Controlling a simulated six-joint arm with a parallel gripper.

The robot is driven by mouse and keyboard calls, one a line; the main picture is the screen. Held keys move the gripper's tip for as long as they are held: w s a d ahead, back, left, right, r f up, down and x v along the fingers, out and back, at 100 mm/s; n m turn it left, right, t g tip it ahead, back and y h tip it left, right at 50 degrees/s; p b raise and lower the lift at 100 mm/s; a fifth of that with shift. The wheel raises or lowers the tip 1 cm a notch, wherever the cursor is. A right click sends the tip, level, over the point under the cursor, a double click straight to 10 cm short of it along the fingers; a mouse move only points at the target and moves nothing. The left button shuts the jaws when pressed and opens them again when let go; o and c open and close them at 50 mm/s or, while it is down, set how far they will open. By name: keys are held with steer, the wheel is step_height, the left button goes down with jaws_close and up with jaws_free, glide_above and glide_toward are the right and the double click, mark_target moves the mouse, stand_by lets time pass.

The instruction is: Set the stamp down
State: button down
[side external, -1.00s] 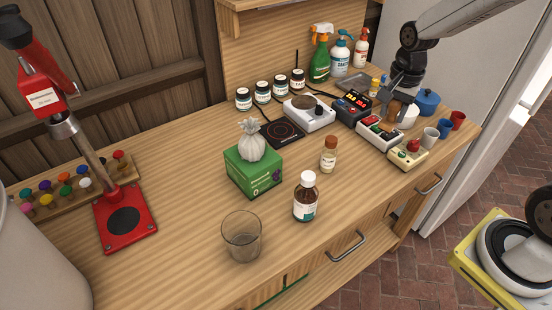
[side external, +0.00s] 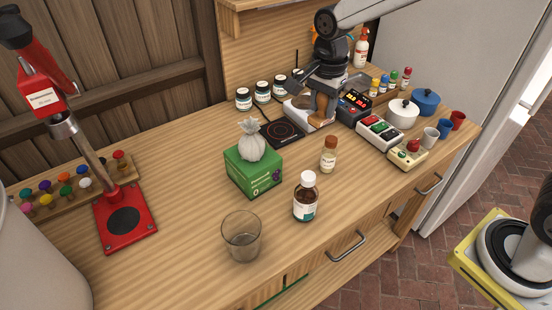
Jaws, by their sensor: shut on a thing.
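My gripper (side external: 322,92) points down at the back of the counter, over or close by the white device with a round pan (side external: 297,112). It is shut on a brown wooden stamp (side external: 321,109), which shows just below the fingers. The stamp overlaps the right part of the white device in the picture. I cannot tell whether its lower end touches anything. The gripper hides part of the device and some items behind.
A black hot plate (side external: 283,133) lies left of the stamp, and a black device with a red display (side external: 354,106) stands right. Jars (side external: 262,93) line the back. A green box (side external: 253,172) and bottles (side external: 305,198) stand in front.

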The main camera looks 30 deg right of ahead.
steer(key=s+a+m, duration=0.1)
steer(key=s+a, duration=0.1)
steer(key=a, duration=2.2)
steer(key=shift+w+a+f, duration=1.15)
steer(key=shift+w+f, duration=0.85)
steer(key=shift+f, duration=0.5)
steer(key=shift+w+a+f, duration=1.1)
steer(key=shift+w+f, duration=0.95)
steer(key=shift+f, duration=0.4)
steer(key=shift+w+a+f, duration=1.15)
steer(key=shift+w+f, duration=0.85)
steer(key=shift+f, duration=0.5)
steer(key=shift+w+f, duration=0.1)
steer(key=shift+w+a+f, duration=0.1)
steer(key=shift+f, duration=1.6)
steer(key=shift+f, duration=0.1)
